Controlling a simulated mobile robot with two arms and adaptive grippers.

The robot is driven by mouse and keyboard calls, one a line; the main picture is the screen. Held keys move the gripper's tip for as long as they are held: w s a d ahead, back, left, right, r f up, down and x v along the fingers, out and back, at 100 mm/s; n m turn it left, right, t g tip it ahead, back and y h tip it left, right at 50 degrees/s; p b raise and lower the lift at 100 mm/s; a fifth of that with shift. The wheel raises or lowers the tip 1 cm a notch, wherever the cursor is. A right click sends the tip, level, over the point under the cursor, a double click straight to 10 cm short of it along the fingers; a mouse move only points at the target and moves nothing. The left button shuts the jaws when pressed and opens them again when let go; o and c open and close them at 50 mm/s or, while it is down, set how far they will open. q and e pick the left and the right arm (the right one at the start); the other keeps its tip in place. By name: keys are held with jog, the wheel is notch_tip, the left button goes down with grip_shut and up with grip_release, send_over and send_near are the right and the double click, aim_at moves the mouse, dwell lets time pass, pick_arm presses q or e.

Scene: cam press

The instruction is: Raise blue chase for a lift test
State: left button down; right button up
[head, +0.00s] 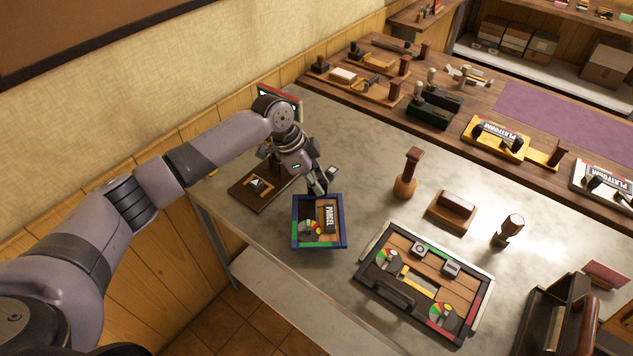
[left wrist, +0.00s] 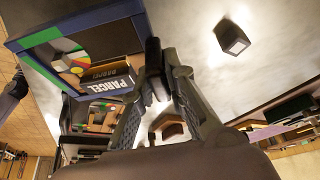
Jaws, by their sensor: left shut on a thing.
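The blue chase (head: 343,235) is a small square frame with blue and green sides, near the bench's left front edge. It holds a dark block lettered PARCEL (head: 329,216) and a multicoloured round piece (head: 312,230). My left gripper (head: 318,187) is shut on its far side, coming from above. In the left wrist view the chase (left wrist: 40,38) fills the upper left, tilted, with the gripper fingers (left wrist: 157,85) at its side. It appears to be off the bench top, but the gap is hard to judge. My right gripper is not in view.
A larger chase (head: 395,297) lies to the right on the metal bench (head: 270,222). A brown wooden plate (head: 245,190) lies left of the gripper. A handled stamp (head: 406,180), a wooden block (head: 452,209) and a dark knob (head: 510,228) stand behind. A dark press (head: 545,320) is at lower right.

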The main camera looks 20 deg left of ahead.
pick_arm(q)
jog(key=shift+s+r+p, duration=0.1)
jog(key=shift+r+p, duration=0.05)
jog(key=shift+p, duration=0.25)
dwell(0.6)
jog(key=shift+f, duration=0.5)
jog(key=shift+f+b, duration=0.75)
jog(key=shift+f, duration=0.6)
jog(key=c, duration=1.5)
grip_release()
jog(key=shift+c, duration=0.2)
